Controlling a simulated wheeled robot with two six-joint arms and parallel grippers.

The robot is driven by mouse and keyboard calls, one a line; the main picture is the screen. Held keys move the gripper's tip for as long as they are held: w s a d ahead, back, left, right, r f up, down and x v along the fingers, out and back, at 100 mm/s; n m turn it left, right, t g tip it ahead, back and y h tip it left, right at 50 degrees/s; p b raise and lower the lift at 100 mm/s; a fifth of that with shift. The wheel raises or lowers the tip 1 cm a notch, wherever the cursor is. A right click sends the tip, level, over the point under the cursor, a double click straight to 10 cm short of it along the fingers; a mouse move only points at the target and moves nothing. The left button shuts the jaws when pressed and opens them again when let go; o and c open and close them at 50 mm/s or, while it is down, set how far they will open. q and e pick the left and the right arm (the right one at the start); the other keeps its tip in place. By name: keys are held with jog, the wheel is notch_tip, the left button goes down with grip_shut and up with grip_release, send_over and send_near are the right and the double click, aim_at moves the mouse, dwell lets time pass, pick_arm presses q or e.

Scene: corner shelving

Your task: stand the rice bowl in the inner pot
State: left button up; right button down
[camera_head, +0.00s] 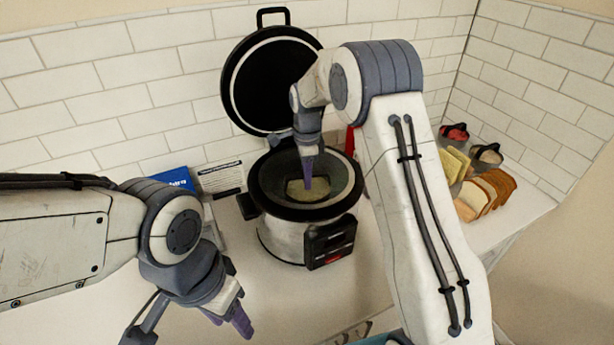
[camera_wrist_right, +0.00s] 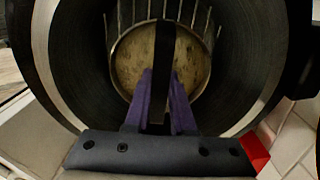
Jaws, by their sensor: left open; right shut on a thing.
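The cooker (camera_head: 277,236) stands open on the counter, with the dark inner pot (camera_head: 339,177) inside it. The pot's dark wall also fills much of the right wrist view (camera_wrist_right: 80,60). My right gripper (camera_head: 307,184) reaches down into the pot from above. In the right wrist view its purple fingers (camera_wrist_right: 160,85) are shut on a dark upright strip that appears to belong to the round, tan rice bowl (camera_wrist_right: 132,64). The bowl shows pale low in the pot (camera_head: 295,190); whether it touches the pot floor is hidden. My left gripper (camera_head: 231,320) is open and empty, front left of the cooker.
The round lid (camera_head: 270,85) stands raised behind the pot, near the tiled wall. A blue box (camera_head: 172,184) and a printed card (camera_head: 221,177) are at left. Bread slices (camera_head: 485,193) and dark-topped jars (camera_head: 487,154) stand at right.

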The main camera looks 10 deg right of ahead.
jog(key=c, duration=0.8)
grip_release()
jog(key=shift+f, duration=0.1)
jog(key=shift+o, duration=0.2)
notch_tip(320, 180, up, 11)
jog(key=b, duration=0.2)
jog(key=s+a+r+n, duration=0.2)
jog(key=s+a+n, duration=0.3)
jog(key=a, duration=0.1)
jog(key=s+a+f+n, duration=0.1)
jog(key=s+a+n, duration=0.3)
jog(key=s+n, duration=0.45)
jog(key=s+a+f+n, duration=0.1)
jog(key=s+a+n, duration=0.3)
jog(key=s, duration=0.8)
jog(key=s+d+f+n, duration=0.1)
jog(key=s+f+n, duration=0.1)
jog(key=s+n, duration=0.2)
jog(key=s+d+f+n+y, duration=0.1)
jog(key=s+d+f+n, duration=0.1)
jog(key=s+n, duration=0.2)
jog(key=s, duration=0.3)
jog(key=shift+f+n, duration=0.3)
jog(key=shift+n, duration=0.05)
